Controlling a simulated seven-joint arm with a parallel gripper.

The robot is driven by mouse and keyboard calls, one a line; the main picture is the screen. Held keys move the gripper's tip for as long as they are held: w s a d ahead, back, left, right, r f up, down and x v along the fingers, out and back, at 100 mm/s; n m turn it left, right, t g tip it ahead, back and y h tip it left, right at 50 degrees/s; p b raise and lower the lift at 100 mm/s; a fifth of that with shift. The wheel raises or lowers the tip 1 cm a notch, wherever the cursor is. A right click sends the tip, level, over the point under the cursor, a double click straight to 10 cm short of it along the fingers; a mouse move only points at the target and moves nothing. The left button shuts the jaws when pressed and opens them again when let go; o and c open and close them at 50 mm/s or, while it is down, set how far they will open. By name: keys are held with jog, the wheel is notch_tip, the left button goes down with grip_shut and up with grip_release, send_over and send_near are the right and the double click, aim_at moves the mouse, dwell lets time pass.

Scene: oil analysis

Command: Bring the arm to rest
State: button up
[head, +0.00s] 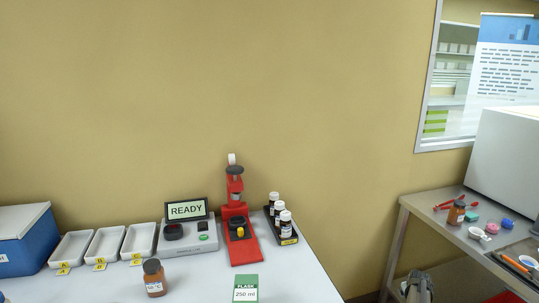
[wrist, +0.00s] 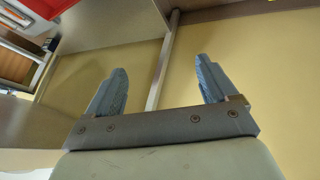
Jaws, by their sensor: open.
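My gripper (wrist: 160,70) shows in the wrist view with its two blue-grey fingers spread wide apart. It is open and nothing is between the fingers. Beyond them are a yellow wall and a pale metal upright. The rest of the arm is out of that view.
The white table (head: 205,285) at left holds three white trays (head: 103,246), a device reading READY (head: 187,211), a red stand (head: 240,222), a rack of small bottles (head: 285,226), a brown bottle (head: 154,280) and a green flask card (head: 246,290). The metal bench (head: 425,204) holds small items.

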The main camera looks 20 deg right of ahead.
jog(key=s+a+f+n+g+y, duration=0.1)
jog(key=s+a+f+g, duration=0.2)
jog(key=s+a+f, duration=0.65)
jog(key=s+a+f+g+y, duration=0.15)
jog(key=s+a+f, duration=0.45)
jog(key=s+a, duration=0.65)
jog(key=s+a+f+n+g, duration=0.1)
jog(key=s+a+f+g, duration=0.2)
jog(key=s+a+f, duration=0.75)
jog(key=s+a+r+g+y, duration=0.1)
jog(key=s+a+r+g, duration=0.1)
jog(key=a, duration=1.2)
jog(key=s+a+r+g+y, duration=0.2)
jog(key=a+r, duration=0.1)
jog(key=a, duration=1.1)
jog(key=shift+s+a+n, duration=0.15)
jog(key=shift+a+n, duration=0.15)
jog(key=shift+a, duration=0.05)
